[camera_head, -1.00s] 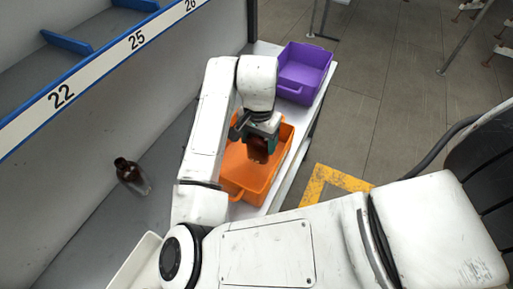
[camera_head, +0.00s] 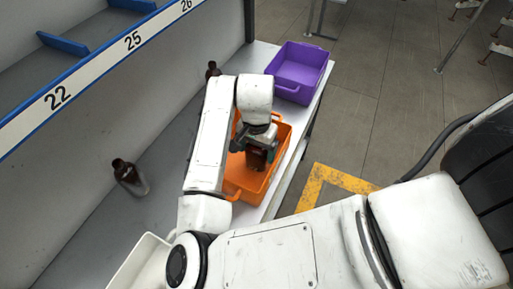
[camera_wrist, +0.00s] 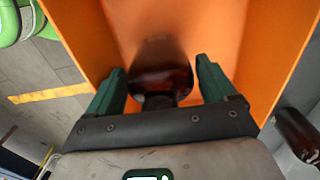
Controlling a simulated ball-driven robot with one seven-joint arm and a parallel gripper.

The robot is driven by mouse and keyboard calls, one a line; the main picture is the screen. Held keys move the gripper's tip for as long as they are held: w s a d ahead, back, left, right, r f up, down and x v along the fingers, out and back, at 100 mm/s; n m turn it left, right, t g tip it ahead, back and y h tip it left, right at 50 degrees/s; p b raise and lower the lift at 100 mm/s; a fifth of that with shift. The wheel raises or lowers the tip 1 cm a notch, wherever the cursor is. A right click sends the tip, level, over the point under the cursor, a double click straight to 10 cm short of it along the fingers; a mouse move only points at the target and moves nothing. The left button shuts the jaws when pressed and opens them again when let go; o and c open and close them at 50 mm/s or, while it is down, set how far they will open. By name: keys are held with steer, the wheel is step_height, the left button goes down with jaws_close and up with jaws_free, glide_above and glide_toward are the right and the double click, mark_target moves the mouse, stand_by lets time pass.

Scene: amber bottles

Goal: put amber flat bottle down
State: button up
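An amber flat bottle (camera_head: 257,159) is between the fingers of my gripper (camera_head: 260,146), inside the orange crate (camera_head: 233,188). The orange crate's walls (camera_wrist: 285,40) rise on both sides, and a dark shadow lies on the orange surface beyond the bottle. Whether the bottle's base touches the crate floor is hidden.
A purple crate (camera_head: 300,65) stands behind the orange crate on the grey shelf. A white container (camera_head: 143,262) is at the front. Numbered blue-edged shelving (camera_head: 95,70) is above left.

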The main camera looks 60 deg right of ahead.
step_height(320, 180, up, 12)
steer(key=shift+r, duration=0.15)
stand_by(0.5)
stand_by(0.6)
